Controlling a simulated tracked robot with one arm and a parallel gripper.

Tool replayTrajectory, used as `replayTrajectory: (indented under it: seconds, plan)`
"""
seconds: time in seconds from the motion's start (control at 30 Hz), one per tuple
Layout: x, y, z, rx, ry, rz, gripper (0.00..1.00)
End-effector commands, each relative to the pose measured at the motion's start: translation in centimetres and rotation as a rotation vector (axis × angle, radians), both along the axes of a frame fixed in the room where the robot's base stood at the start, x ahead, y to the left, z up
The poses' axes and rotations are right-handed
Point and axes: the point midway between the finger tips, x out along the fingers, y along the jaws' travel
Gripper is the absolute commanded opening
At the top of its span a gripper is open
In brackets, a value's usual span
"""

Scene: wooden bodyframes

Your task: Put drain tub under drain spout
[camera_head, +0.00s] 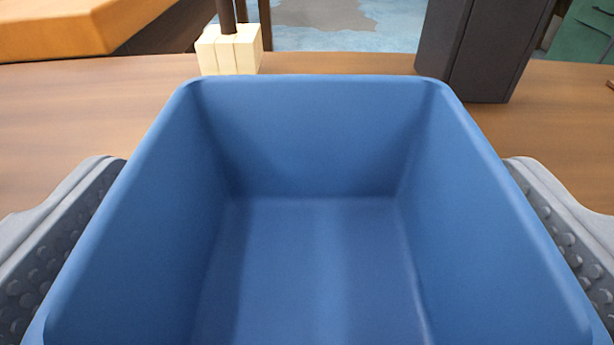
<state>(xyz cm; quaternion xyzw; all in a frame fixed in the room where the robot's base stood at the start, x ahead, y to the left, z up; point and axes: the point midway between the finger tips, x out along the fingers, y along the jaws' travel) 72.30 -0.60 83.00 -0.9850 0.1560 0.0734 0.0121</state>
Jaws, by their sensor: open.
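A blue open-topped tub (310,135) fills the middle and bottom of the view, and it is empty inside. It appears to stand upright on a brown wooden surface. My gripper (310,235) is open around it, with one grey studded finger on the left side and one on the right side of the tub. I cannot tell whether the fingers touch its walls. The near end of the tub is cut off by the bottom edge. I cannot make out a drain spout in this view.
A cream block (229,50) with a dark rod rising from it stands just beyond the tub's far left corner. A dark grey box-like post (476,50) stands beyond the far right corner. An orange slab (75,28) lies at the upper left. A green object (585,32) is at the upper right.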

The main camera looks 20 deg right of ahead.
Motion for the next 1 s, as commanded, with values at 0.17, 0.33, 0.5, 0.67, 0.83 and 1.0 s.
replayTrajectory:
  seconds: [0.17, 0.33, 0.5, 0.67, 0.83, 1.0]
  plan:
    - [0.1, 0.0, 0.0, -0.001, 0.001, 0.000, 1.00]
    - [0.0, 0.0, 0.0, -0.001, 0.001, 0.000, 0.61]
    - [0.0, 0.0, 0.0, -0.001, 0.000, 0.001, 0.14]
    - [0.0, 0.0, 0.0, 0.000, 0.001, 0.001, 0.11]
    - [0.0, 0.0, 0.4, -0.002, 0.001, 0.001, 0.11]
    - [0.1, 0.0, 2.1, -0.001, -0.001, 0.001, 0.11]
